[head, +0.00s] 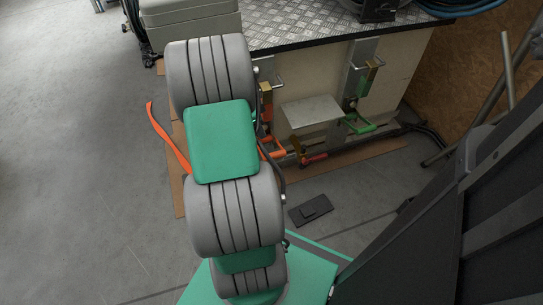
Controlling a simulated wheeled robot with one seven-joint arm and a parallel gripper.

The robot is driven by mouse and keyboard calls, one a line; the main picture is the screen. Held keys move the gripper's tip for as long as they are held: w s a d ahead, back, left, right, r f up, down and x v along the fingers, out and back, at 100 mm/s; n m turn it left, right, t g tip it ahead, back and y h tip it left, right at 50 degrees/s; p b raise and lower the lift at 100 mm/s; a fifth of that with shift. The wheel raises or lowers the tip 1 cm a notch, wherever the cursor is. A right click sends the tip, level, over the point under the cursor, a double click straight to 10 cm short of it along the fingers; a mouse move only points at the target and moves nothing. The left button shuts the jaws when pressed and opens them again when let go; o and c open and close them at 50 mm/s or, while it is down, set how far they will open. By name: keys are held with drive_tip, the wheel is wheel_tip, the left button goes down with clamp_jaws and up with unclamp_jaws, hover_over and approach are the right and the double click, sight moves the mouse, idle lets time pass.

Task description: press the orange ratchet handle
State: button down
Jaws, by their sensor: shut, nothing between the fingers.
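An orange handle (275,154) shows low in front of the cabinet, just right of my arm. Its left part is hidden behind my grey and green arm links. A brass-and-orange fitting (266,98) is above it on the cabinet front, also close to my arm's edge. My gripper is not in view; my own arm covers that area, so I cannot tell whether it touches the handle.
A green handle (358,124) and a red-handled tool (314,159) are to the right, near a grey box (311,112). A dark flat piece (310,210) lies on the floor. Open floor is at left.

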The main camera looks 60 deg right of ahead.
drive_tip(key=shift+s+d+f+m, duration=0.15)
drive_tip(key=shift+s+d+m, duration=0.15)
